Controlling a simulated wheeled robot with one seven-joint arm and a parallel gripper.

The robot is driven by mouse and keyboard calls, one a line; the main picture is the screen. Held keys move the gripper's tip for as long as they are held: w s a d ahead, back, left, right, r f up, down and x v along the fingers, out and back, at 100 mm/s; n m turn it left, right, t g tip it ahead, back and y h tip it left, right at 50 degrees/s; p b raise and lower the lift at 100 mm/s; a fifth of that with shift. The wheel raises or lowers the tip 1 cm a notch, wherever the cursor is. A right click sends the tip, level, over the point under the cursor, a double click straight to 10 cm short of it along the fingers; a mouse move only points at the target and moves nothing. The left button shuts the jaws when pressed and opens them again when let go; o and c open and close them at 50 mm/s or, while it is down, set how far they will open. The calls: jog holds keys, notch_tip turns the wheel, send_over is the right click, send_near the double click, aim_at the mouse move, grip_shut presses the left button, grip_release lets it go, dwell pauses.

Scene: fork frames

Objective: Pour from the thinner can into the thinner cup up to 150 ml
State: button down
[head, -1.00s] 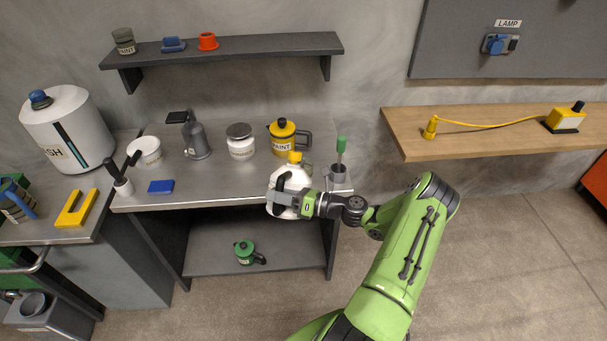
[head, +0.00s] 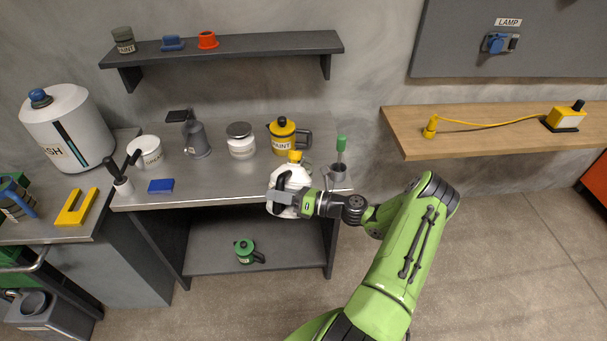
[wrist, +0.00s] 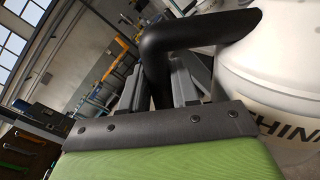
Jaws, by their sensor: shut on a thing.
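The thinner can (head: 297,178) is white with a yellow cap, at the front right edge of the grey workbench. In the wrist view its white body (wrist: 285,75) fills the right side, with part of a "THINN" label. My gripper (head: 284,199) is shut on the can's black handle (wrist: 190,30), in front of the bench edge. The can looks about upright; whether it touches the bench is hidden. I cannot pick out the thinner cup for sure. A white pot (head: 150,158) with an unreadable label stands at the bench's left.
A lidded white jar (head: 241,147), a grey dispenser (head: 197,140) and a blue block (head: 160,186) are farther left. The bench middle is clear.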

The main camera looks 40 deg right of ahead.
jog(key=shift+r, duration=0.2)
dwell(0.5)
jog(key=shift+w+d+r+p, duration=0.1)
jog(key=shift+d+r+p, duration=0.05)
jog(key=shift+r+p, duration=0.15)
jog(key=shift+d+r+p, duration=0.1)
jog(key=shift+r+p, duration=0.05)
jog(key=shift+p, duration=0.25)
dwell(2.6)
